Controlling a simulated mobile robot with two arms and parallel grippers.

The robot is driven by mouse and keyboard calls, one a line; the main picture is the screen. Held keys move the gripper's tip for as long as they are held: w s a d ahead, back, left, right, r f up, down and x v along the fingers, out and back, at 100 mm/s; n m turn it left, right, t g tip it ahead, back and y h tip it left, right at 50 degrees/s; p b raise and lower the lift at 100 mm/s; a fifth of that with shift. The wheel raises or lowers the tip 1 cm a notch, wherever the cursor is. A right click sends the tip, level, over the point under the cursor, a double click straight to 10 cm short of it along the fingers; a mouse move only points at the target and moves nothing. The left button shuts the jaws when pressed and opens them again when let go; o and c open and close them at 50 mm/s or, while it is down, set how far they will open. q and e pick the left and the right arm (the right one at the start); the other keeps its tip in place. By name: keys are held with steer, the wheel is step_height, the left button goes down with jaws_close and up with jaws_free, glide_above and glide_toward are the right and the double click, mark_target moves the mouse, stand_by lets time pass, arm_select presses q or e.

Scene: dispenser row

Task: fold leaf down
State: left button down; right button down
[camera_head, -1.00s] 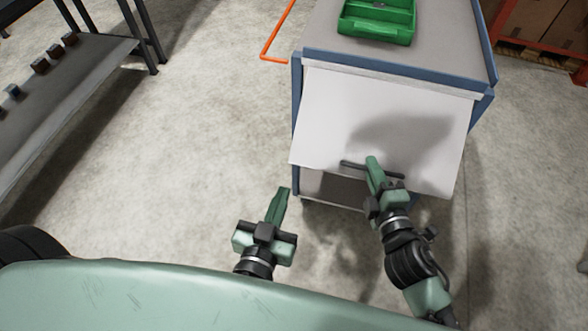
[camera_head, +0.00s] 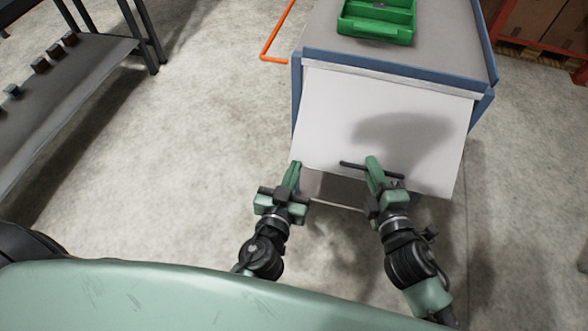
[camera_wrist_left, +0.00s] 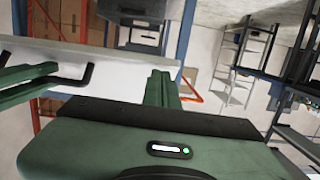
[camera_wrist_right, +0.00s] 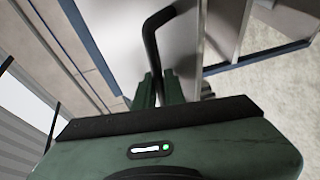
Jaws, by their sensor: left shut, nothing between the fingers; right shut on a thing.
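The leaf (camera_head: 340,115) is a white panel joined along its top to the front of a blue-edged cart. It slants outward and down, with its lower edge away from the cart. A dark bar handle (camera_head: 352,165) sits near that edge and also shows in the right wrist view (camera_wrist_right: 152,45). My right gripper (camera_head: 371,160) is shut on the handle. My left gripper (camera_head: 296,165) is shut and empty at the leaf's lower left corner; I cannot tell whether it touches. In the left wrist view its fingertips (camera_wrist_left: 160,80) are beside the leaf's edge.
A green bin (camera_head: 377,20) stands on the cart's grey top (camera_head: 440,50). A grey shelf (camera_head: 70,90) with several small blocks is at the left. The floor between shelf and cart is clear.

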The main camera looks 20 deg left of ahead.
arm_select(q)
steer(key=shift+w+a+f, duration=0.15)
steer(key=shift+w+f, duration=0.2)
steer(key=shift+f, duration=0.45)
arm_select(e)
steer(key=shift+a+r, duration=0.15)
steer(key=c, duration=1.8)
jaws_free()
arm_select(q)
steer(key=shift+w+d, duration=0.1)
steer(key=shift+d, duration=0.1)
arm_select(e)
steer(key=shift+d, duration=0.2)
steer(key=shift+s, duration=0.1)
